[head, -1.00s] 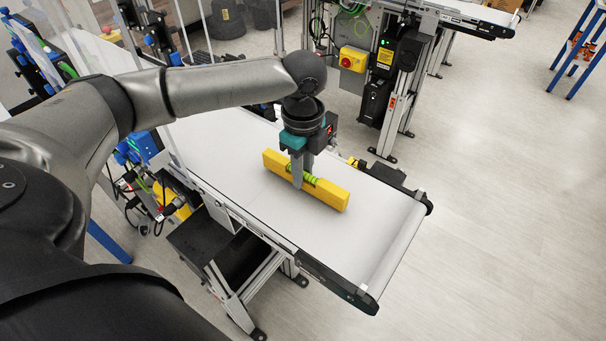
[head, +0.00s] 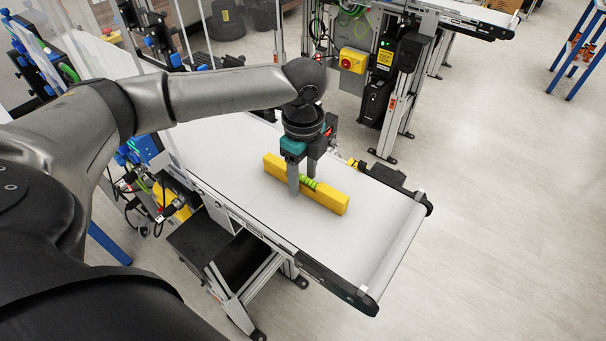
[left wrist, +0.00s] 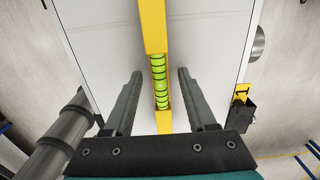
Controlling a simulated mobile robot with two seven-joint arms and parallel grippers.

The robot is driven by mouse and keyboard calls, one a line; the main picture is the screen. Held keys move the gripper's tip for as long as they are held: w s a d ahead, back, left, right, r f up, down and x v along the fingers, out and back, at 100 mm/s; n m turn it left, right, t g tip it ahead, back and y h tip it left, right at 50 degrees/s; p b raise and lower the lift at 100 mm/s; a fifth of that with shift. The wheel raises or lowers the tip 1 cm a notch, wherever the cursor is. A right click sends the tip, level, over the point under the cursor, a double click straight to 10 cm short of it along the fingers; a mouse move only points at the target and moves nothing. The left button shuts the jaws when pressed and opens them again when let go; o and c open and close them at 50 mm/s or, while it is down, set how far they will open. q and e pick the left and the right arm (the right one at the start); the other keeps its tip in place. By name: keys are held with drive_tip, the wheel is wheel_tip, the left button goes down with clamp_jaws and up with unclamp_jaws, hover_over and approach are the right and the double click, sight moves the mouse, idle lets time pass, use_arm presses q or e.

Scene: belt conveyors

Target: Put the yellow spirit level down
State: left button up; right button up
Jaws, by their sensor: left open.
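The yellow spirit level (head: 328,198) lies on the white belt of the conveyor, toward its near right end. It has a green vial at its middle. In the left wrist view the level (left wrist: 153,27) runs between the two fingers, with a gap on both sides. My left gripper (head: 302,185) is open and points down over the level, one finger on each side of it. The fingers (left wrist: 157,95) do not touch the level in the left wrist view. My right gripper is not in view.
The conveyor belt (head: 375,240) is clear around the level, and its end roller lies at the lower right. A red emergency button on a yellow box (head: 352,60) and a second conveyor (head: 470,15) stand behind. Open floor (head: 510,220) lies to the right.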

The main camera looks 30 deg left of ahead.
sight(303, 176)
use_arm(q)
wheel_tip(303, 176, up, 12)
drive_tip(key=p, duration=0.1)
idle(0.4)
